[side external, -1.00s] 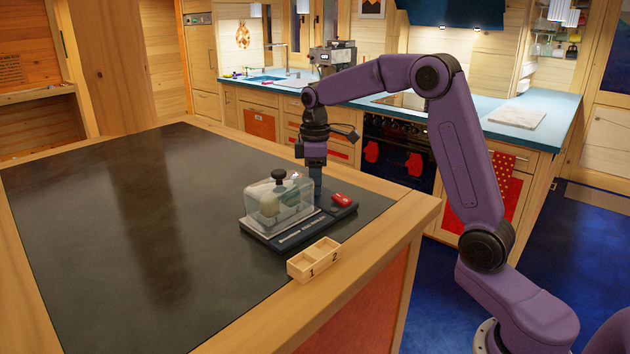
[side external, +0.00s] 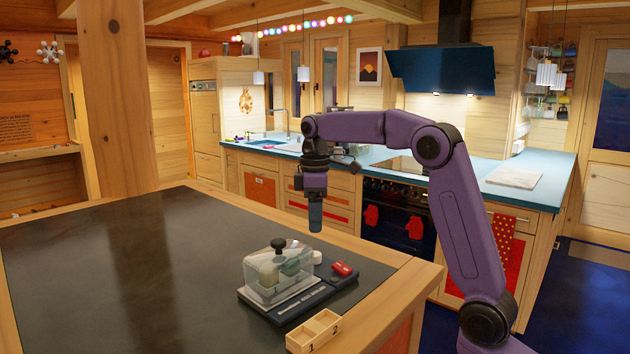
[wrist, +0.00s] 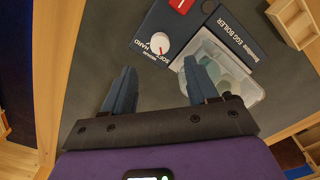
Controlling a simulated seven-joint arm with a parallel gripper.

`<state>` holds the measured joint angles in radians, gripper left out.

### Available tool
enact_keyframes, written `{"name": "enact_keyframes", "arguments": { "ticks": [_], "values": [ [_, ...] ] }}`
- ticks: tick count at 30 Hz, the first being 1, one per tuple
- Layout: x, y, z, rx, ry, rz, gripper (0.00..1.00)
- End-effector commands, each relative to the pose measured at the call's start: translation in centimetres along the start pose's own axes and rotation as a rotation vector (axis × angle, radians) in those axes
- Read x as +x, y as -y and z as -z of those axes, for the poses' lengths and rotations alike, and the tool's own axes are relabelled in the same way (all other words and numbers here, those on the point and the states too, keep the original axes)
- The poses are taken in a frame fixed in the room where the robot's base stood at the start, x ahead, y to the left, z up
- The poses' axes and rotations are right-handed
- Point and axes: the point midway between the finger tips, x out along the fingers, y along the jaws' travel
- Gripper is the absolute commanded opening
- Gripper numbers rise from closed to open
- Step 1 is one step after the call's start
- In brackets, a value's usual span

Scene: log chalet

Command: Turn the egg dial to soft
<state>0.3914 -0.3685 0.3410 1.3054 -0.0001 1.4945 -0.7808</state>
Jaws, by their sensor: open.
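The egg boiler (side external: 285,310) is a dark base on the counter, with a clear lid (side external: 262,285) over pale eggs. Its white dial (wrist: 160,43) shows in the wrist view, with a red mark on its face and printing including SOFT and HARD beside it. I cannot tell exactly which word the mark points at.
A red switch (side external: 342,268) sits on the base near the dial. A wooden two-compartment tray (side external: 314,332) marked 1 and 2 is at the counter's front edge. The dark counter to the left (side external: 130,290) is clear.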

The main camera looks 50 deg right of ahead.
Motion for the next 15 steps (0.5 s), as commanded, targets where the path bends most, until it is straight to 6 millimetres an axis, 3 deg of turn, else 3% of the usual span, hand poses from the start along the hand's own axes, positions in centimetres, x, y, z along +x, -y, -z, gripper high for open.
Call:
{"name": "enact_keyframes", "arguments": {
  "ticks": [6, 15],
  "values": [
    [-3.8, 0.0, 0.1, -0.002, -0.003, -0.003, 0.58],
    [-7.3, -0.1, 0.1, -0.001, -0.002, -0.002, 0.58]
  ]
}}
